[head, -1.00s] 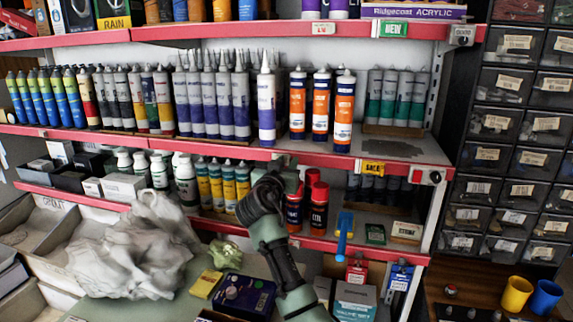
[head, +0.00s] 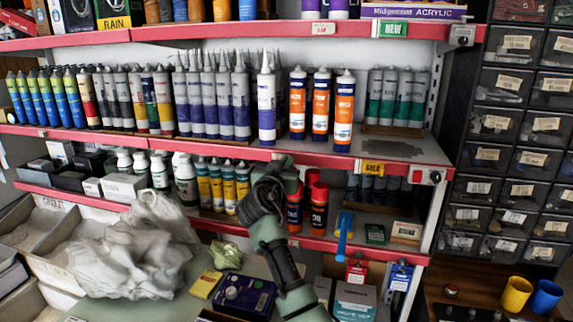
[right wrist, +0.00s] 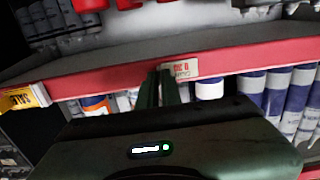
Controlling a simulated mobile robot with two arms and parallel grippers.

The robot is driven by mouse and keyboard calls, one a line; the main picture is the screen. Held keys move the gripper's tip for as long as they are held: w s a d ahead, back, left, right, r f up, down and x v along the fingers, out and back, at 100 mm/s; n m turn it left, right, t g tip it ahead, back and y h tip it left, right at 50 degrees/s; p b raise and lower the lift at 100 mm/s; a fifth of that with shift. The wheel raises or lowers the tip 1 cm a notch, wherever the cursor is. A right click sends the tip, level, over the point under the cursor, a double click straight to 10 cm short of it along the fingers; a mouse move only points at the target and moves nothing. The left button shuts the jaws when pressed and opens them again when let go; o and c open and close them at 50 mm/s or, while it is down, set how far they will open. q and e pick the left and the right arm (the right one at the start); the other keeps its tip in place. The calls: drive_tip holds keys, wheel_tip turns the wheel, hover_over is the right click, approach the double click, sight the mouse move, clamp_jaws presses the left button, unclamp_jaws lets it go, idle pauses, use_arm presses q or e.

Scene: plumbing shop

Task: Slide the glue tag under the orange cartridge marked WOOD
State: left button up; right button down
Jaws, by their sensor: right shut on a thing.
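Three orange-and-white cartridges (head: 320,105) stand upright on the middle shelf in the head view; I cannot read which one is marked WOOD. My right gripper (right wrist: 165,73) is shut on the glue tag (right wrist: 183,69), a small pale label with red print. The tag lies at the red front rail of the middle shelf, upside down in the right wrist view. In the head view my right gripper (head: 284,162) is at this rail, below the purple-and-white cartridge (head: 266,105) and left of the orange ones. There the arm hides the tag. My left gripper is not in view.
A yellow SALE tag (head: 372,167) sits on the same red rail (head: 225,151) to the right; it also shows in the right wrist view (right wrist: 20,99). Red-capped cartridges (head: 318,205) stand on the shelf below, close to my arm. The rail between gripper and SALE tag looks bare.

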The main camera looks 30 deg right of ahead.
idle(0.8)
drive_tip(key=s+d+p, duration=0.3)
drive_tip(key=s+d, duration=0.8)
drive_tip(key=shift+s+d+f+p, duration=0.1)
drive_tip(key=shift+s+d+p, duration=0.1)
drive_tip(key=shift+p, duration=0.15)
drive_tip(key=c, duration=1.6)
unclamp_jaws()
